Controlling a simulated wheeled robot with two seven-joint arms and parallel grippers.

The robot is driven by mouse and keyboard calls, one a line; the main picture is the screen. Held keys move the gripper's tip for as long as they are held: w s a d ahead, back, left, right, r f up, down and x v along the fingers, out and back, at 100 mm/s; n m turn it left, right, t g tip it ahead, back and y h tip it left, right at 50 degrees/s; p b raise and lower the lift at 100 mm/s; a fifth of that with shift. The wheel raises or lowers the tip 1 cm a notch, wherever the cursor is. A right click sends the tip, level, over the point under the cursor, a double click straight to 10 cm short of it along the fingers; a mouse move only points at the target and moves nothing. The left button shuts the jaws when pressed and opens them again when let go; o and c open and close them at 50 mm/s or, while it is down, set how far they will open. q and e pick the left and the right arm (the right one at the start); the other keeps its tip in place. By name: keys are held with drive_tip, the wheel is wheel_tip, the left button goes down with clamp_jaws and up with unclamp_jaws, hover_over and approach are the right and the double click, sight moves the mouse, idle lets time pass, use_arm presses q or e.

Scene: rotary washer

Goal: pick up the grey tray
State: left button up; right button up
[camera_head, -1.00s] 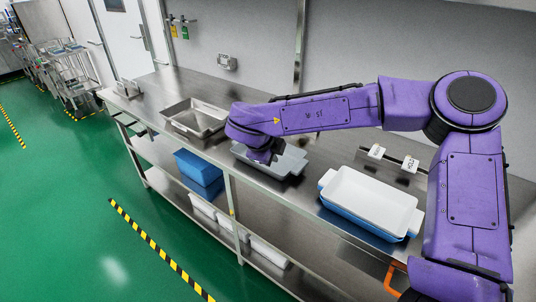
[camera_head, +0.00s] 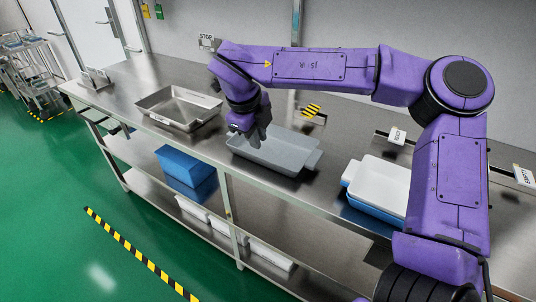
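The grey tray (camera_head: 287,153) sits on the steel bench, right of the steel basin, with a tab handle at its right end. My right arm reaches in from the right, and its gripper (camera_head: 251,138) points down at the tray's left end. The fingers overlap the tray's left rim in the picture. I cannot tell whether they touch it or how far apart they are. The tray's left handle is hidden behind the gripper. My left gripper is not in view.
A steel basin (camera_head: 180,107) stands left on the bench. A white tray (camera_head: 380,182) on a blue one (camera_head: 372,208) is at the right, partly behind my arm. Blue bins (camera_head: 186,166) and white containers (camera_head: 270,254) sit on the lower shelf. The bench front between trays is clear.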

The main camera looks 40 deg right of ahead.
sight(263, 159)
drive_tip(key=x, duration=0.5)
drive_tip(key=shift+w+a+f, duration=0.2)
drive_tip(key=shift+w+f, duration=0.1)
drive_tip(key=shift+w, duration=0.05)
drive_tip(key=p+x, duration=0.1)
drive_tip(key=x, duration=0.5)
drive_tip(key=shift+w+d, duration=0.1)
drive_tip(key=shift+d, duration=0.1)
drive_tip(key=shift+r, duration=0.1)
clamp_jaws()
